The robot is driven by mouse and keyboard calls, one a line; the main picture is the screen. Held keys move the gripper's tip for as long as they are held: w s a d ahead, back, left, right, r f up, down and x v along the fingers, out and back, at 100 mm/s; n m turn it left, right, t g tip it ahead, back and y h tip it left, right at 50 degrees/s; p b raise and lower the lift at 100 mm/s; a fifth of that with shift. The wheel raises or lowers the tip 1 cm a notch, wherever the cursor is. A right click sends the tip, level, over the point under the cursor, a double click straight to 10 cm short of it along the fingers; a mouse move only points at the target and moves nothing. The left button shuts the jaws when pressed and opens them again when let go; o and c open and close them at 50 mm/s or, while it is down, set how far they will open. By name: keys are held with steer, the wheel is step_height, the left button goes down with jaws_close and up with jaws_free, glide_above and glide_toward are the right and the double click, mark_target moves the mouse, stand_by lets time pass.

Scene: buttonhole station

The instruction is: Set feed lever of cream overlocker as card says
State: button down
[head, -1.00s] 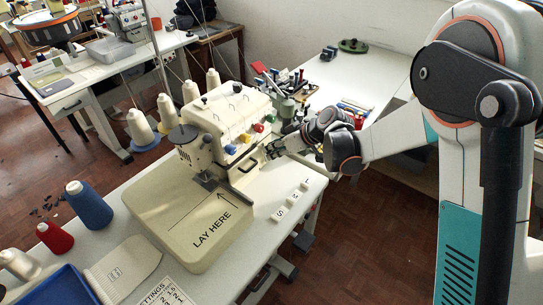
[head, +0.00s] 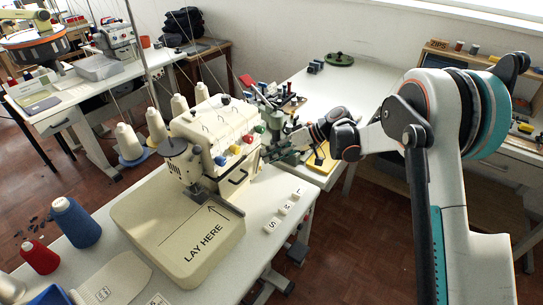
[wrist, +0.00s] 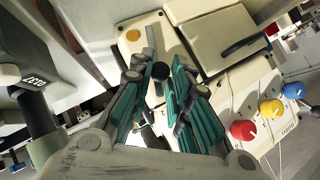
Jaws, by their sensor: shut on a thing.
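The cream overlocker (head: 212,128) stands on the white table, its coloured dials on the front. In the head view my gripper (head: 272,153) is at the machine's right side, and the lever is too small to make out.
A cream bed marked LAY HERE (head: 185,238) lies in front of the machine. Letter tiles (head: 285,209) S, M and L sit at the table's right. Blue (head: 75,222) and red (head: 39,256) cones stand at left.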

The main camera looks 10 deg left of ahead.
stand_by(0.3)
steer(key=c, duration=1.5)
jaws_free()
steer(key=shift+f, duration=0.1)
steer(key=v, duration=1.2)
